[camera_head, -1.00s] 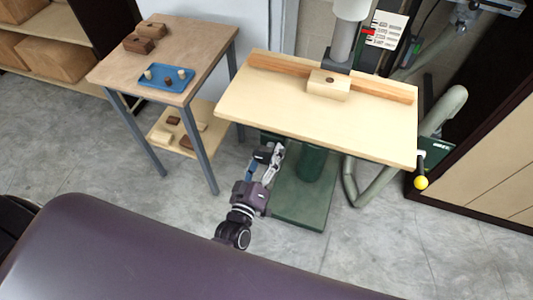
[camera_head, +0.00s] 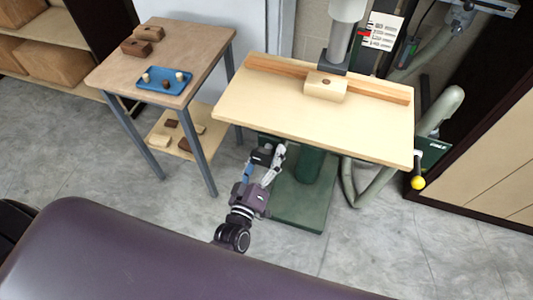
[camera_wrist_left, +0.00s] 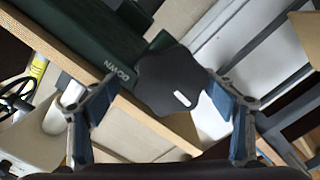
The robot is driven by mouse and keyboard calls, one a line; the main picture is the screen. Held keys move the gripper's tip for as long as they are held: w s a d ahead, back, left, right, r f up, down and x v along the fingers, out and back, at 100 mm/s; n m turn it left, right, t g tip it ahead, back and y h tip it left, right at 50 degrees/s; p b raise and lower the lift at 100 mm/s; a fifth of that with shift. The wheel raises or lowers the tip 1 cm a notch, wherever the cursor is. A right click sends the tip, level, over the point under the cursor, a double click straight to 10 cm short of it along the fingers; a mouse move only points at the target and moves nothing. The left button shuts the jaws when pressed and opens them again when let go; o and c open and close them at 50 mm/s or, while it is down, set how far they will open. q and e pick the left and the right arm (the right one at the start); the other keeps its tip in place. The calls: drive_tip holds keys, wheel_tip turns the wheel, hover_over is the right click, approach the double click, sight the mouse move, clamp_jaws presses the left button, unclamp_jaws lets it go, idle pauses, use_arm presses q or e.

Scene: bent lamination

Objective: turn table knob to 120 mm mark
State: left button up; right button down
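The right finger is close to the knob; a gap shows at the left one. In the head view my left gripper (camera_head: 267,152) is at the front edge of the wooden worktable (camera_head: 285,120), beside the green column. The white scale plate (camera_head: 383,31) has a red pointer beside it; its numbers are unreadable. My right gripper is not in view.
A wooden block (camera_head: 325,88) lies on the worktable against a wooden fence (camera_head: 275,67). A yellow-ended lever (camera_head: 418,182) hangs at its right. A side table (camera_head: 190,50) with a blue tray (camera_head: 165,80) stands at left. The grey floor (camera_head: 330,260) around the base is clear.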

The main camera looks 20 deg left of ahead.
sight(263, 161)
use_arm(q)
drive_tip(key=s, duration=1.1)
drive_tip(key=shift+s+a, duration=0.2)
drive_tip(key=shift+s, duration=0.2)
drive_tip(key=w+m, duration=0.1)
drive_tip(key=m, duration=0.1)
drive_tip(key=w+f+m+b, duration=0.1)
drive_tip(key=w+m, duration=0.1)
drive_tip(key=m, duration=0.1)
drive_tip(key=w+m, duration=0.1)
drive_tip(key=m, duration=0.1)
drive_tip(key=shift+w+a+f+b, duration=0.15)
drive_tip(key=shift+w+f+b, duration=0.1)
drive_tip(key=shift+w+b, duration=0.15)
drive_tip(key=w+p, duration=0.1)
drive_tip(key=w, duration=0.6)
drive_tip(key=shift+w, duration=0.2)
